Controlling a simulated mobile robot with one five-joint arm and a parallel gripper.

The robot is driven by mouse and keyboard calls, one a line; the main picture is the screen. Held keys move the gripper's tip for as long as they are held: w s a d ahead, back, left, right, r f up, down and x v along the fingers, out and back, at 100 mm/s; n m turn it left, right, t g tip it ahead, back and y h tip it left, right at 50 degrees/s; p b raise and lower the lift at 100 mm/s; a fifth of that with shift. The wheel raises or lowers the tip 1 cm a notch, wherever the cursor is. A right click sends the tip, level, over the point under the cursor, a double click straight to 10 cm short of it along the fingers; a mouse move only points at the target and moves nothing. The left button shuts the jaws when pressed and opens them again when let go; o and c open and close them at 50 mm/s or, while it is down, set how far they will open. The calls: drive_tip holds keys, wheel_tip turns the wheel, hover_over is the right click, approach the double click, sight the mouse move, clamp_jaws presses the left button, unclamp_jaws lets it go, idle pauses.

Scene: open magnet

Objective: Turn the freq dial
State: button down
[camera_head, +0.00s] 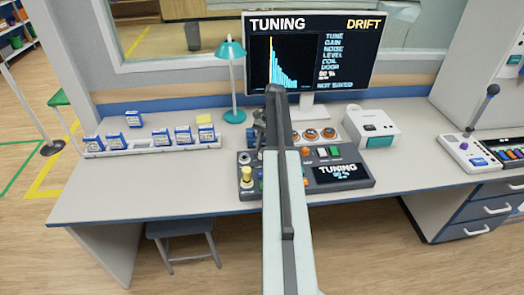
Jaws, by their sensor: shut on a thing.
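The console (340,186) sits on the desk near its front edge, with a small display reading TUNING. A yellow-topped knob (247,174) stands at its left end. Several small knobs and buttons are along it, and their labels are too small to read, so I cannot tell by label which is the freq dial. My gripper (258,150) reaches down over the console's back left part. It is shut on a dial there, which the gripper and my arm mostly hide. My arm also covers the console's middle.
A monitor (345,50) headed TUNING and DRIFT stands behind, showing NOT SAVED. Orange dials (312,134) sit behind the console. A white box (372,126) is to the right, a teal lamp (233,80) and a rack (150,145) of blue-and-white boxes to the left. Desk space left of the console is clear.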

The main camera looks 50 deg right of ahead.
drive_tip(key=shift+w+d, duration=0.1)
drive_tip(key=shift+d, duration=0.05)
idle(0.4)
drive_tip(key=c, duration=1.1)
unclamp_jaws()
drive_tip(key=p+v, duration=0.7)
drive_tip(key=shift+r, duration=0.4)
